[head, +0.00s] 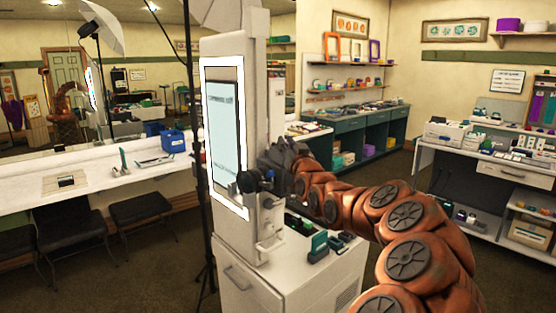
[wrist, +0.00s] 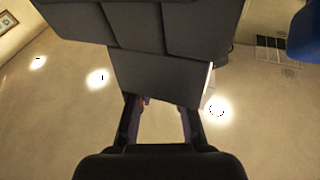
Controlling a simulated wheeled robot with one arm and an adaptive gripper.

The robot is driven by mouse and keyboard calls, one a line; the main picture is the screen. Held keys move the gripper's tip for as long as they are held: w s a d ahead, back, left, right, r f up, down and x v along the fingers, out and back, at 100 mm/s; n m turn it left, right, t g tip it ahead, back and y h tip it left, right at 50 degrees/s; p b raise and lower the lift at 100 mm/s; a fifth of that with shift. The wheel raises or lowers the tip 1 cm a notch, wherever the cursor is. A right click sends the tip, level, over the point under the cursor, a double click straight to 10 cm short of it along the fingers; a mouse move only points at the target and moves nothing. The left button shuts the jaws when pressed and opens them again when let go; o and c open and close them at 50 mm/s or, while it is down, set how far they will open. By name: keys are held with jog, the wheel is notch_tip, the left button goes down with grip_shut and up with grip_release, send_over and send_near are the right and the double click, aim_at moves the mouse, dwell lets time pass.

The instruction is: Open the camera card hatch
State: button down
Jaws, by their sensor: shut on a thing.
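A white booth cabinet (head: 257,120) with a lit screen (head: 224,125) stands at centre in the head view. A small dark camera (head: 248,182) with a blue part sits at its front edge, below the screen's right side. My gripper (head: 272,175) is against the camera's right side. In the wrist view a large dark grey panelled body (wrist: 170,45), which looks like the camera, fills the upper middle. My fingers (wrist: 160,105) reach up to its lower edge and are shut on a dark part there, apparently the card hatch. The hatch's outline and the grip are hidden.
A white drawer cabinet (head: 245,290) below carries several small dark and green items (head: 318,243). A white counter (head: 110,175) with a blue bin (head: 173,141) and dark stools (head: 145,215) are at left. Shelves and a white desk (head: 500,165) stand at right. Floor is open between.

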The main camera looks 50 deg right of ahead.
jog(key=shift+s+f+m+t+h+b, duration=0.2)
jog(key=shift+s+m+t+h+b, duration=0.45)
jog(key=shift+b, duration=2.1)
jog(key=h+b, duration=0.1)
jog(key=b, duration=0.1)
jog(key=s+m+t+h+b, duration=0.1)
jog(key=b, duration=0.1)
jog(key=shift+a+r+m+b, duration=0.15)
jog(key=shift+r+m+b, duration=0.1)
jog(key=shift+r+b, duration=0.1)
jog(key=shift+s+r+h, duration=0.1)
jog(key=shift+h, duration=0.25)
jog(key=c, duration=1.1)
grip_release()
jog(key=v, duration=1.2)
